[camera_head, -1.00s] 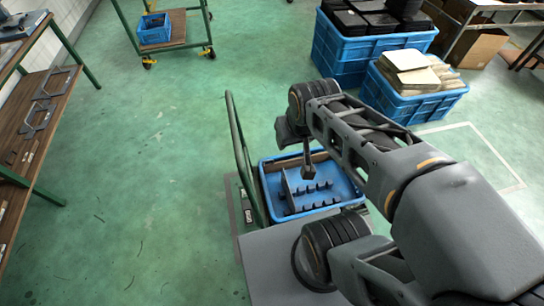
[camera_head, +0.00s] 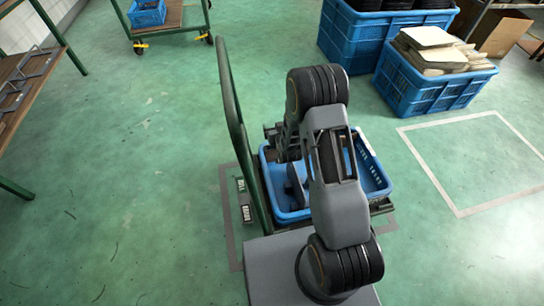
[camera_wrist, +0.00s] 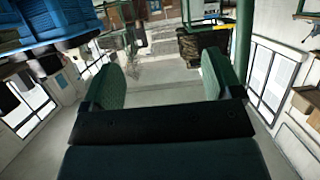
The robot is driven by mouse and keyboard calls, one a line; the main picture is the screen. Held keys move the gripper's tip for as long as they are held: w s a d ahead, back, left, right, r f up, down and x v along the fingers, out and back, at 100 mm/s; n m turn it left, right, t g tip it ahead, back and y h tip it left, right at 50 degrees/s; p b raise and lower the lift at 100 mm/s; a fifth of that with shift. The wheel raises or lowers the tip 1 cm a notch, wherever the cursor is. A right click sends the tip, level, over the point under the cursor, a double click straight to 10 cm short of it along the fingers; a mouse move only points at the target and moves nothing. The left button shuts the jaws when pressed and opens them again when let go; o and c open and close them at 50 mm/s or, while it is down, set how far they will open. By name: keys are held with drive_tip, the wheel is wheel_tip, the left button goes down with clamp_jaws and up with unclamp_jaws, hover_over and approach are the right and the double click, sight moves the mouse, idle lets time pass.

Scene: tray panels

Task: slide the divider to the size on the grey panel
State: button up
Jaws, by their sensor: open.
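The blue tray (camera_head: 292,214) sits on a cart, with my arm across its middle. Inside it a dark grey upright piece (camera_head: 296,190), which looks like the divider, shows only in part at the left; my arm hides the rest. My gripper is over the tray's far left part in the head view, where its fingers are hard to make out. In the wrist view my gripper (camera_wrist: 160,64) is open, with two green-tinted fingers wide apart and nothing between them. A small dark panel with white marks (camera_head: 246,212) lies left of the tray; its markings are too small to read.
The cart's green rail (camera_head: 239,140) rises just left of the tray. Blue crates stand behind to the right, one (camera_head: 430,92) holding pale boards. A wooden rack (camera_head: 30,75) is at the left. Open green floor lies between.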

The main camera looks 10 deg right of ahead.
drive_tip(key=s+f+t+b, duration=0.2)
drive_tip(key=s+f+b, duration=0.15)
drive_tip(key=f, duration=0.75)
drive_tip(key=s+f+t+b, duration=0.2)
drive_tip(key=f+b, duration=0.3)
drive_tip(key=f, duration=0.6)
drive_tip(key=w+b, duration=0.4)
drive_tip(key=w, duration=0.9)
drive_tip(key=shift+w+r+b, duration=0.2)
drive_tip(key=shift+r+b, duration=0.05)
drive_tip(key=shift+b, duration=0.15)
drive_tip(key=shift+c, duration=0.2)
